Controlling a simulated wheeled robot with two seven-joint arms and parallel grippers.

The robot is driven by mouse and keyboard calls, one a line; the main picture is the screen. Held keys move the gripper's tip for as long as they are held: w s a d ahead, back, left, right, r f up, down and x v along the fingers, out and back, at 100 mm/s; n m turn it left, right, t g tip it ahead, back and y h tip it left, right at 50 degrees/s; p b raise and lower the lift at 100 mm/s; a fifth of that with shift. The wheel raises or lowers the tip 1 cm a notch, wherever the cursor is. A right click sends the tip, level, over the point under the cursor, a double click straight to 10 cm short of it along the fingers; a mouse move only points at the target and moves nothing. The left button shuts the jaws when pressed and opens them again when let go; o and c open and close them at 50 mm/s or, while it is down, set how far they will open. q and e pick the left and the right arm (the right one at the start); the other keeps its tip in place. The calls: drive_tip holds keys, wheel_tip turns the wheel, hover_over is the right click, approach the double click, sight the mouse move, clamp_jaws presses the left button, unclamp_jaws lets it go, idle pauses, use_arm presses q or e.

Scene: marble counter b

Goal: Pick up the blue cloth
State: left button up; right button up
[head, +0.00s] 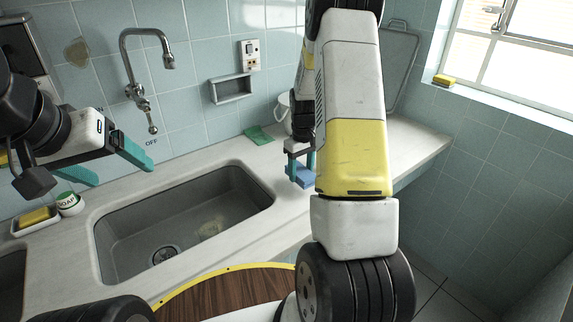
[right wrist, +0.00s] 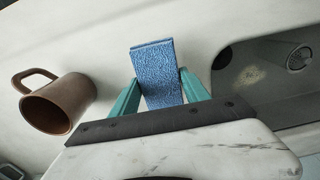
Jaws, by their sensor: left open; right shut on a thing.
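The blue cloth (head: 300,178) is a small folded piece near the right end of the sink, partly hidden by my right arm in the head view. My right gripper (head: 301,166) is shut on it. In the right wrist view the cloth (right wrist: 157,75) stands out between the two teal fingers of the gripper (right wrist: 160,97). I cannot tell whether the cloth touches the counter. My left gripper (head: 112,162) is open and empty, above the left part of the counter near the tiled wall.
The sink (head: 185,215) is a sunken basin left of the cloth. A green cloth (head: 258,135) and a white container (head: 284,106) are at the back.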

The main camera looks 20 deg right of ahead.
drive_tip(key=s+a, duration=0.2)
drive_tip(key=s, duration=0.2)
drive_tip(key=s+a+r, duration=0.1)
drive_tip(key=s+a, duration=0.2)
drive_tip(key=s, duration=0.2)
drive_tip(key=s+a, duration=0.3)
drive_tip(key=s, duration=0.1)
drive_tip(key=shift+s+a+r, duration=0.1)
drive_tip(key=shift+s+r, duration=0.05)
drive_tip(key=shift+s, duration=0.2)
